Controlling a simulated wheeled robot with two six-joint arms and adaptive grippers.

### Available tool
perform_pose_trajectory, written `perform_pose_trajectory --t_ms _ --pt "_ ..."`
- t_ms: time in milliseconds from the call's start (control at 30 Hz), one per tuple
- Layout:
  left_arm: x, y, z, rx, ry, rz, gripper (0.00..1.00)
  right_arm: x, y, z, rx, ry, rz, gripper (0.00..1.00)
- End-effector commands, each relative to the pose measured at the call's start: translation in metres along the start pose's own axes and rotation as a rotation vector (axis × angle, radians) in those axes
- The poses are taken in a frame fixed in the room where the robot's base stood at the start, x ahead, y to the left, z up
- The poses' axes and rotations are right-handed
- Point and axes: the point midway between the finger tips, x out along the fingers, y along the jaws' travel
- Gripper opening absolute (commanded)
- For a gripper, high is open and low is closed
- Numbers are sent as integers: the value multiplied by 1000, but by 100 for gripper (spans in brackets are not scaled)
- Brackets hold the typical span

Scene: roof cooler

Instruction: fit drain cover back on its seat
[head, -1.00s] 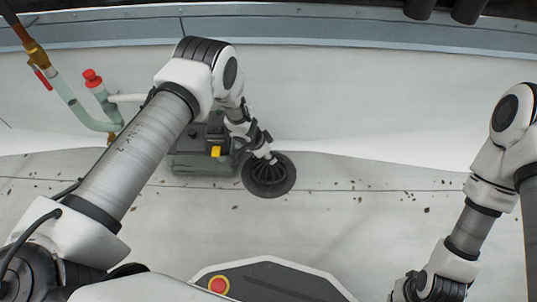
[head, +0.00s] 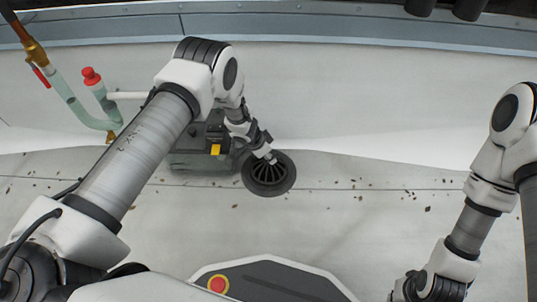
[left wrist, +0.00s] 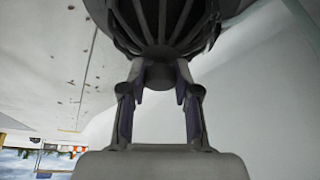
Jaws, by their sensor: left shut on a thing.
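The drain cover (head: 270,172) is a dark round dome with ribs fanning from a knob. In the head view it is over a dark round ring (head: 285,188) on the pale roof; I cannot tell cover flange from seat, or whether they touch. My left gripper (head: 268,158) reaches down onto the top of the cover. In the left wrist view my fingers (left wrist: 160,90) close around the knob, and the cover's ribs (left wrist: 165,25) fill the top. Its underside is hidden. My right gripper (head: 428,288) is at the bottom edge, partly cut off, its jaws unclear.
A dark grey box with a yellow tag (head: 205,160) stands close to the cover's left, partly behind my left arm. A pipe with a red cap (head: 91,77) rises at the far left. A wall (head: 330,65) runs behind. Roof to the right is free except for scattered debris.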

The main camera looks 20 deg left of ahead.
Motion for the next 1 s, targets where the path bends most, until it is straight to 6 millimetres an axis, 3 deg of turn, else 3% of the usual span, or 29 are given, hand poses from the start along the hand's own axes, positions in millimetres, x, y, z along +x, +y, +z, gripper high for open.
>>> perform_pose_trajectory --t_ms 1000 --pt "12 0 5 0 0 0 0 10 0 0 0 0 0 0"
